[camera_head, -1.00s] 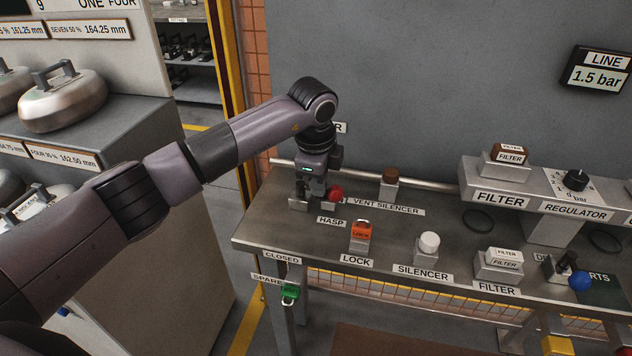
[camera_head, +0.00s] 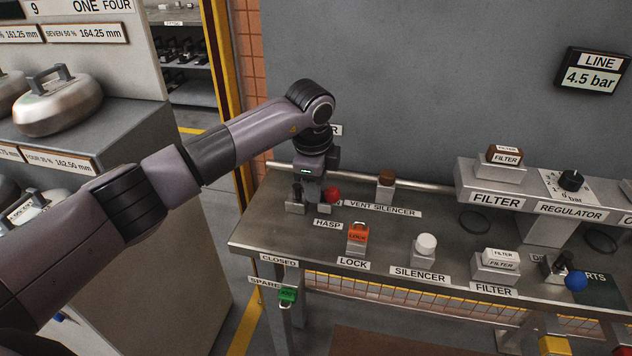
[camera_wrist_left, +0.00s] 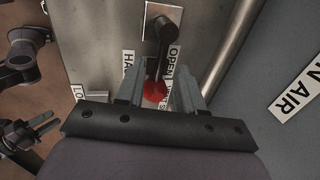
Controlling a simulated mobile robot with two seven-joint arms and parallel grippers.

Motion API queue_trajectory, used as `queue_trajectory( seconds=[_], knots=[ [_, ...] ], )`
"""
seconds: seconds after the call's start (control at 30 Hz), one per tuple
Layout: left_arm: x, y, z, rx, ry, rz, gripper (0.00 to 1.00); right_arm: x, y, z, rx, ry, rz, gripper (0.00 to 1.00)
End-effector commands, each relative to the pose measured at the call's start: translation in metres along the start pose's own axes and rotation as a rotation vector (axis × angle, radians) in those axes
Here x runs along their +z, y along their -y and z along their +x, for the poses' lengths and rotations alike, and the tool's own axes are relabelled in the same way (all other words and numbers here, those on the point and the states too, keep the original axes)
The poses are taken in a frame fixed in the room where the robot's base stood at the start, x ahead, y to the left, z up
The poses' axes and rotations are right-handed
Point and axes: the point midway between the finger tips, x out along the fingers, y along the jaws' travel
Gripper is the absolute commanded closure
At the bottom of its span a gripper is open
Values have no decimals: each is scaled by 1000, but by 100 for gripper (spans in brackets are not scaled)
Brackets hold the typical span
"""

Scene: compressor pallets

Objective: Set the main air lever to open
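The main air lever (camera_wrist_left: 155,40) is a dark handle with a red knob (camera_wrist_left: 155,91), on a pale plate in the left wrist view. The handle lies along the OPEN label (camera_wrist_left: 173,62). In the head view the red knob (camera_head: 333,194) sits on the bench's left end, right of the lever's base (camera_head: 296,203). My left gripper (camera_wrist_left: 157,78) points down over the lever, its two fingers apart on either side of the knob; no firm grip shows. It also shows in the head view (camera_head: 312,190). My right gripper (camera_wrist_left: 44,124) shows at the left wrist view's left edge, fingers apart, empty.
The wall display (camera_head: 595,71) reads LINE 4.5 bar. An orange lock (camera_head: 357,237), a white silencer (camera_head: 426,244) and filter blocks (camera_head: 495,265) stand along the bench. A brown-topped vent silencer (camera_head: 386,184) stands right of the lever. A pipe (camera_wrist_left: 232,45) runs close behind.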

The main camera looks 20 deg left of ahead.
Motion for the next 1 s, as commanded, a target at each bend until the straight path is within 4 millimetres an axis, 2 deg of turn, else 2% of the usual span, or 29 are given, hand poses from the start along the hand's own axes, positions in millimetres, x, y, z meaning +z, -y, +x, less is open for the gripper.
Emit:
queue_trajectory(
  seconds=[0.17,0.4,0.53,0.7,0.93,1.0],
  knots=[
    [0,0,-11,-2,0,0,63,1,0,0,0,1,0,63],
    [0,1,-50,-4,-1,0,63,3,0,2,0,4,2,63],
    [0,1,-65,-3,-1,0,63,4,0,2,-1,6,2,63],
    [0,0,-72,0,0,-1,63,4,1,2,-1,7,3,63],
    [0,0,-71,0,-2,1,63,3,1,2,-2,5,3,63],
    [-6,-2,-68,2,-27,18,63,3,1,2,-2,4,3,63]
  ],
)
